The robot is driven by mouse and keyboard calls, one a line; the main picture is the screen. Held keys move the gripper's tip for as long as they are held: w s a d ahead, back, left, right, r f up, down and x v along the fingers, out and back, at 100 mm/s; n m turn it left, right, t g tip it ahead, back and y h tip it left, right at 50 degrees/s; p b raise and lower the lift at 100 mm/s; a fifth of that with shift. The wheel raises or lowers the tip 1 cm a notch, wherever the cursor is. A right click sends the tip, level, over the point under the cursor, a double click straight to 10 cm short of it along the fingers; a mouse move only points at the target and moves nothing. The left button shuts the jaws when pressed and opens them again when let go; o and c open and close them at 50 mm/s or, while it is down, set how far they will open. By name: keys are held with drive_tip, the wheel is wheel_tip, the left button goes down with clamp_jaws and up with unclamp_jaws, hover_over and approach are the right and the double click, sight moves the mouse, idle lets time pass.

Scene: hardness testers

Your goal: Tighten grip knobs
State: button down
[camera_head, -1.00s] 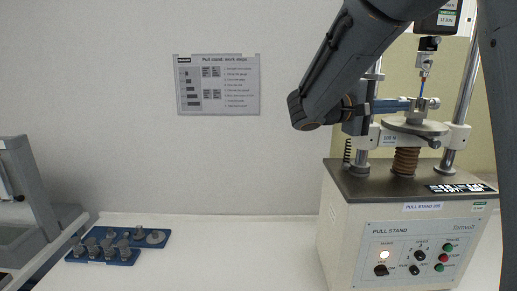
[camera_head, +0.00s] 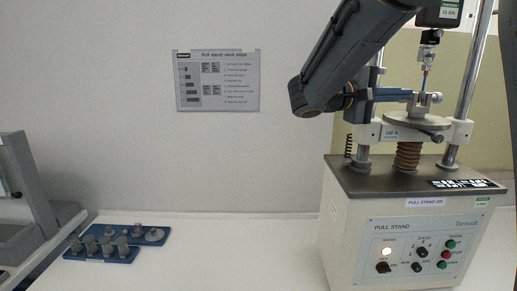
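The pull stand (camera_head: 400,215) is at the right. Its upper grip (camera_head: 430,38) hangs below the force gauge (camera_head: 440,14). A small grip knob (camera_head: 437,98) sticks out on the right of the lower grip. My gripper (camera_head: 406,94) reaches in from the left, its blue-grey fingers level with the lower grip and at its left side. The fingertips are too small to tell whether they are open or touch a knob.
Two steel columns (camera_head: 465,80) flank the grips. The stand's front panel has several knobs and buttons. A blue tray (camera_head: 125,258) with several grey parts lies at the lower left, beside a grey machine (camera_head: 30,190). The white tabletop (camera_head: 230,250) between is clear.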

drive_tip(key=shift+s, duration=0.1)
drive_tip(key=a+b, duration=0.1)
drive_tip(key=a, duration=0.5)
drive_tip(key=shift+s, duration=0.25)
idle(0.4)
